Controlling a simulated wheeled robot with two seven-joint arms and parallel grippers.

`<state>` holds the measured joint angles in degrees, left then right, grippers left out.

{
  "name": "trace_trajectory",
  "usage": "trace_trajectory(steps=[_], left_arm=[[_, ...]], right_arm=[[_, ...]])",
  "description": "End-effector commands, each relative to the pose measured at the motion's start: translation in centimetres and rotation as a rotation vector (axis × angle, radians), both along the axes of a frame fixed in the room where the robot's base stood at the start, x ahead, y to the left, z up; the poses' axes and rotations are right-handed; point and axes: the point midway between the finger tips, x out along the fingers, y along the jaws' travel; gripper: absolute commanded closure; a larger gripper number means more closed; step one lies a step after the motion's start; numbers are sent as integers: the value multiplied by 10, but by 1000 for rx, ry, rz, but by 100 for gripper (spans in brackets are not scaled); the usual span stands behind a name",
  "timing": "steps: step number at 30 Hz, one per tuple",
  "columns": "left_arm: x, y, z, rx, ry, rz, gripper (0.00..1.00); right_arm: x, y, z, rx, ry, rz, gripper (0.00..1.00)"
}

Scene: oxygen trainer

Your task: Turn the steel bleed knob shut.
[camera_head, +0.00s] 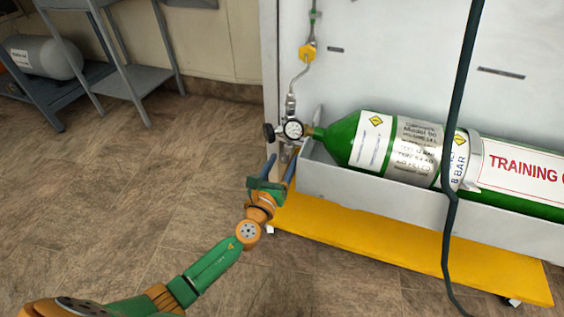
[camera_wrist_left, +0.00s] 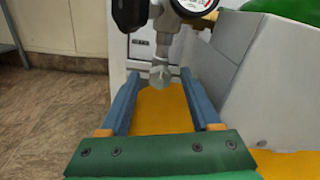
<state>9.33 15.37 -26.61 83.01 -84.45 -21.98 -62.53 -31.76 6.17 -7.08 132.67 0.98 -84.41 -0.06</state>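The steel bleed knob (camera_wrist_left: 160,74) hangs below the regulator on a short stem. In the left wrist view it appears between the tips of my left gripper (camera_wrist_left: 160,82), with a visible gap on both sides. I cannot tell how deep between the fingers it sits. The left gripper (camera_head: 282,157) is open, its two blue fingers pointing up towards the regulator. The regulator's round gauge (camera_head: 293,130) and black knob (camera_head: 268,132) sit just above the fingertips; the gauge also shows in the wrist view (camera_wrist_left: 194,6). My right gripper is not in view.
A green oxygen cylinder (camera_head: 343,139) lies in a grey tray (camera_head: 340,182) right of the gripper. A yellow base (camera_head: 350,240) is below. A dark hose (camera_head: 453,140) hangs in front at right. A grey shelf rack (camera_head: 130,80) stands far left; the floor between is clear.

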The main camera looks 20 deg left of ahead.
Motion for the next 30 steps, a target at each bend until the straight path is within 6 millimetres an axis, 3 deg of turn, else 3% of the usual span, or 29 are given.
trace_trajectory(steps=[6,17,30], left_arm=[[-3,0,1,0,0,0,36],[-68,2,0,0,2,0,36],[-71,3,0,-3,-1,1,36]], right_arm=[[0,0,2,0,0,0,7],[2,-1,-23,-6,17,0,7],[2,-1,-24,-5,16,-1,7]])
